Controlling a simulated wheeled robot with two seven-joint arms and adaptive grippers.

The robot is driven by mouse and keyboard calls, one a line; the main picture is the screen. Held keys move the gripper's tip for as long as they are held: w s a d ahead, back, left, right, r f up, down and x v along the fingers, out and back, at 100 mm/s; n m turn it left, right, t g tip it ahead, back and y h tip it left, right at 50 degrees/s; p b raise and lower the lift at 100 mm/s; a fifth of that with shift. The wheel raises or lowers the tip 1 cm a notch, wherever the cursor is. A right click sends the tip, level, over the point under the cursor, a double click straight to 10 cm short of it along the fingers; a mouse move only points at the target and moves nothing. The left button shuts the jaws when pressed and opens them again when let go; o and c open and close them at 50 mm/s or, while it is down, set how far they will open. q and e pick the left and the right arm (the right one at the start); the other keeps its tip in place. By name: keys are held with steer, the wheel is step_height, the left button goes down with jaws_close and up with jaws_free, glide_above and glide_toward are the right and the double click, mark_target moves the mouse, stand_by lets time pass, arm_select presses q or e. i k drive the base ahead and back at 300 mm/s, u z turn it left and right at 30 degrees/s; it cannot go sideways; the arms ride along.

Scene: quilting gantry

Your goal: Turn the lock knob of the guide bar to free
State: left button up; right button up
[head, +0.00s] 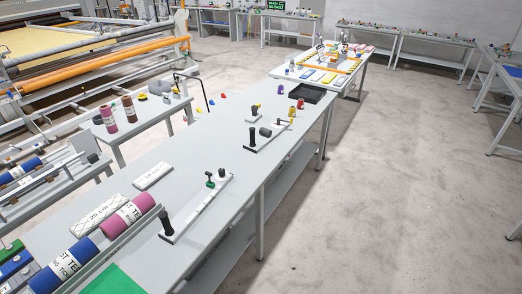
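A long pale bar (197,210) lies on the long grey table. A black upright handle (166,222) stands at its near end. A green-topped knob (210,179) and a black knob (222,172) stand near its far end. A second, similar bar (268,139) lies farther along, with a black upright handle (251,137) at its near end and small dark fittings on it. I cannot tell which of the two is the guide bar, nor how the lock knob is turned. Neither of my grippers is in view.
The long table (185,195) also bears white rulers (153,174), blue and pink rolls (128,215), a green mat (115,281), thread spools (292,111) and a black tray (306,93). A quilting frame (90,55) stands at the left. The concrete floor (390,190) at right is clear.

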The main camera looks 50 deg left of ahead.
mark_target(221, 171)
steer(key=i, duration=2.3)
steer(key=u, duration=4.15)
steer(key=i, duration=0.3)
steer(key=z, duration=0.1)
